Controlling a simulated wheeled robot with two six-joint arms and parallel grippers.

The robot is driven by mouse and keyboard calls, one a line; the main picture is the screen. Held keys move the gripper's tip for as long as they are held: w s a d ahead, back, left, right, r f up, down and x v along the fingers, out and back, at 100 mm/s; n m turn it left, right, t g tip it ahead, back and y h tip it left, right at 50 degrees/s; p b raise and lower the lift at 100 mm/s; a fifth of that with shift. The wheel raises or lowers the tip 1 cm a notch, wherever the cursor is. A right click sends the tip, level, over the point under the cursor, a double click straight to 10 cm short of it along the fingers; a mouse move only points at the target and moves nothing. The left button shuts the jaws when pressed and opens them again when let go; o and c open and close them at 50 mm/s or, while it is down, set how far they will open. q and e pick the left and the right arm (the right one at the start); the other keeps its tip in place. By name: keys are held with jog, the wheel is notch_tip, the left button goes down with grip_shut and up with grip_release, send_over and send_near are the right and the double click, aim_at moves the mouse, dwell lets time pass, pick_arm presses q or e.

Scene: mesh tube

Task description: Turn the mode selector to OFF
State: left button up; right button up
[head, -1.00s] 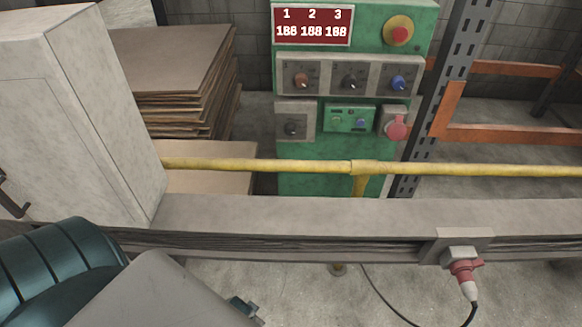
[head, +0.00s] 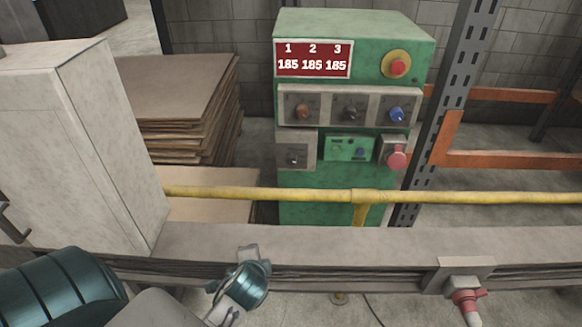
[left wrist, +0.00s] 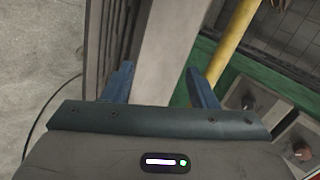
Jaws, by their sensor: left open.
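A green control cabinet (head: 355,28) stands behind the yellow rail. Its upper row has a reddish-brown knob (head: 302,112), a black knob (head: 351,115) and a blue knob (head: 397,114). A dark knob (head: 293,158) is at lower left. Labels are too small to read, so I cannot tell which is the mode selector or where it points. My left gripper (head: 248,254) is over the grey beam, short of the cabinet. In the left wrist view its blue fingers (left wrist: 162,82) are apart and empty. Two cabinet knobs show there at right, one dark (left wrist: 248,102), one reddish (left wrist: 302,149).
The yellow rail (head: 270,194) and grey beam (head: 400,243) cross in front of the cabinet. A red emergency button (head: 398,67), a display (head: 313,58) reading 185 three times and a red plug (head: 397,159) are on the cabinet. A pale box (head: 75,150) stands left.

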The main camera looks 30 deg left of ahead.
pick_arm(q)
jog(key=w+a+r+m+t+y, duration=0.3)
jog(key=w+r+m, duration=0.1)
jog(key=w+m, duration=0.55)
jog(key=m+t, duration=0.5)
jog(key=m, duration=0.6)
send_near(291, 161)
jog(key=shift+y, duration=0.3)
jog(key=p+x, duration=0.1)
jog(key=x, duration=0.7)
jog(key=shift+w+f, duration=0.15)
jog(key=shift+w, duration=0.25)
jog(key=c, duration=1)
